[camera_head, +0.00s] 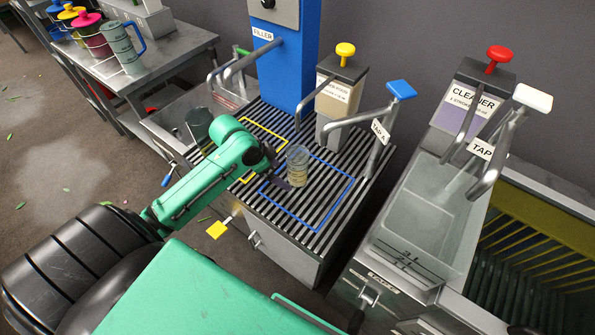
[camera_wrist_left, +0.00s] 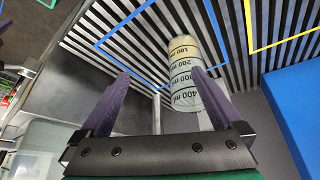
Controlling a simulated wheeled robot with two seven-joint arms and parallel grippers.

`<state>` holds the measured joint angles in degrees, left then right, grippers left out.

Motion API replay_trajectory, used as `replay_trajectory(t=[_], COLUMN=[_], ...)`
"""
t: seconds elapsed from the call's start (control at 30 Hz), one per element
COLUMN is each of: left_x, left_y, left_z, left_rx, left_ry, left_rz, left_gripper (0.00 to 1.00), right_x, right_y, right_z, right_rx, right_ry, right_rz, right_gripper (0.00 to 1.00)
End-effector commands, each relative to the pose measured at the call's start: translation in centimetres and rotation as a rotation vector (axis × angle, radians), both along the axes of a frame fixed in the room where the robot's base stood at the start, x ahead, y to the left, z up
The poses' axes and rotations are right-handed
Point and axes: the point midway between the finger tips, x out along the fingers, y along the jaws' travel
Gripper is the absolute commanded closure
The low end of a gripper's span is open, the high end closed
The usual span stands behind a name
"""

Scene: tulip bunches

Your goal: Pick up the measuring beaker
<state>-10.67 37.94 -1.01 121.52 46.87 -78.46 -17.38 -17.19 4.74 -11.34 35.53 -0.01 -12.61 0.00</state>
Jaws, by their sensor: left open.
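The measuring beaker (camera_head: 298,166) is a clear cylinder with a yellowish tint, standing upright on the striped grate inside the blue outline. In the left wrist view the beaker (camera_wrist_left: 184,75) shows black ml marks and lies toward the right finger, partly overlapped by it. My left gripper (camera_head: 277,168) is open, low over the grate, just left of the beaker. In the wrist view its purple fingers (camera_wrist_left: 161,76) are spread with nothing clamped between them. Whether a finger touches the beaker cannot be told. My right gripper is not in view.
Behind the beaker stand the blue filler column (camera_head: 283,60), a dispenser with a yellow knob (camera_head: 345,50) and the blue-knobbed tap A (camera_head: 401,90), whose pipes overhang the grate. A sink (camera_head: 415,225) is at right. A grey table (camera_head: 165,50) with jugs is at far left.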

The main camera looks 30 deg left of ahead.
Motion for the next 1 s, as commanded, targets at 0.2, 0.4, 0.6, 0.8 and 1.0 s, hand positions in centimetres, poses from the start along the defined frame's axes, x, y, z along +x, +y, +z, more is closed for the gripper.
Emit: replay_trajectory(t=[0.2, 0.4, 0.6, 0.8, 1.0], left_x=[4.4, 6.0, 7.9, 9.1, 10.5], left_y=[3.7, 2.3, 0.6, -0.8, -2.0], left_z=[4.8, 1.9, -2.1, -4.3, -6.9], left_rx=[-0.048, -0.062, -0.059, -0.061, -0.057], left_ry=[-0.086, -0.089, -0.089, -0.088, -0.088], left_rz=[-0.066, -0.067, -0.067, -0.068, -0.068], left_gripper=[0.00, 0.00, 0.00, 0.00, 0.00], right_x=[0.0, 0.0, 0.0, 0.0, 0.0], right_y=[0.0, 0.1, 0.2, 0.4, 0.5], right_z=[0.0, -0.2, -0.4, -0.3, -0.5], right_rx=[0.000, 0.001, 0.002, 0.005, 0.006], right_ry=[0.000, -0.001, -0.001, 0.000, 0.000], right_rz=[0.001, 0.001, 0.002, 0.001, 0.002], right_gripper=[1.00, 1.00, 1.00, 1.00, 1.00])
